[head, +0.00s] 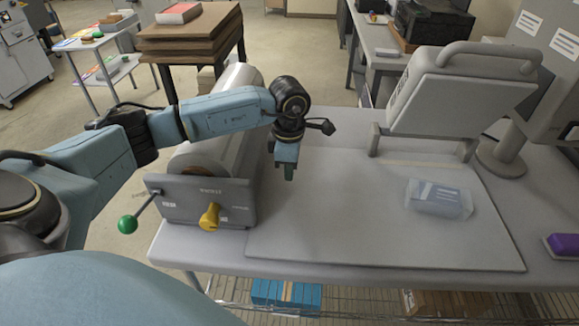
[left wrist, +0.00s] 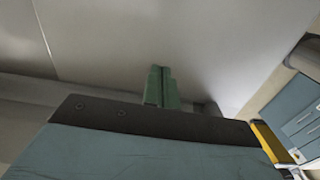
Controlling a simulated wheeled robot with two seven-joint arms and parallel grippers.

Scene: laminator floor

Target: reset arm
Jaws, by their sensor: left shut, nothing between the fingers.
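My left arm comes in from the left in the head view and reaches over the grey laminator. My left gripper (head: 288,174) points down above the table, just right of the laminator's rollers. Its green fingers are shut with nothing between them, and they also show together in the left wrist view (left wrist: 161,86). The laminator (head: 215,190) has a yellow knob (head: 209,216) and a lever with a green ball (head: 127,224) on its front end. My right gripper is not in view.
A clear-wrapped packet (head: 438,199) lies on the grey table mat (head: 370,240). A hinged grey machine (head: 455,95) stands at the back right. A purple block (head: 563,246) lies at the right edge. Stacked brown boards (head: 190,45) stand behind the laminator. The mat's middle is clear.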

